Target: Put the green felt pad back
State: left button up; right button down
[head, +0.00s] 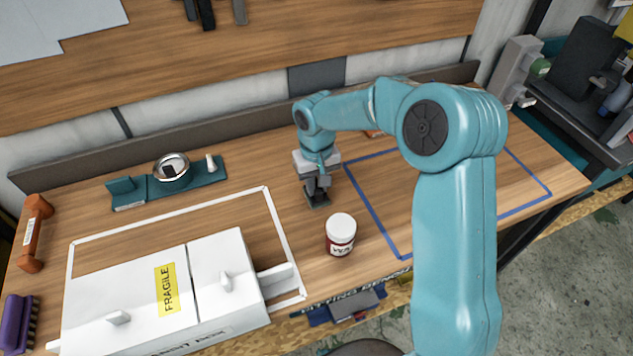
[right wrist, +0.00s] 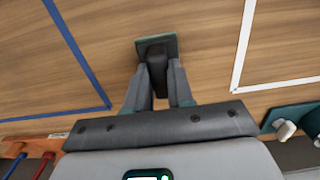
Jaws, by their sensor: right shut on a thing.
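The green felt pad (head: 319,203) is a small dark green square with a dark block on top. My right gripper (head: 317,184) is shut on that block, with the pad below the fingertips. In the right wrist view the pad (right wrist: 171,41) shows beyond the fingers of the gripper (right wrist: 156,88). The pad is over bare wood between the white outline and the blue outline. I cannot tell whether it touches the bench. My left gripper is not in view.
A teal holder (head: 207,176) with a metal bowl (head: 172,165) stands at the back left. A white lidded box (head: 215,285) lies in front, partly inside the white outline. A red-labelled jar (head: 340,233) stands close to the gripper. The blue-outlined area (head: 400,190) is partly hidden by my arm.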

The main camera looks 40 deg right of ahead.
jog(key=shift+f, duration=0.3)
dwell(0.5)
jog(key=c, duration=0.9)
grip_release()
jog(key=shift+r, duration=0.15)
notch_tip(320, 180, up, 16)
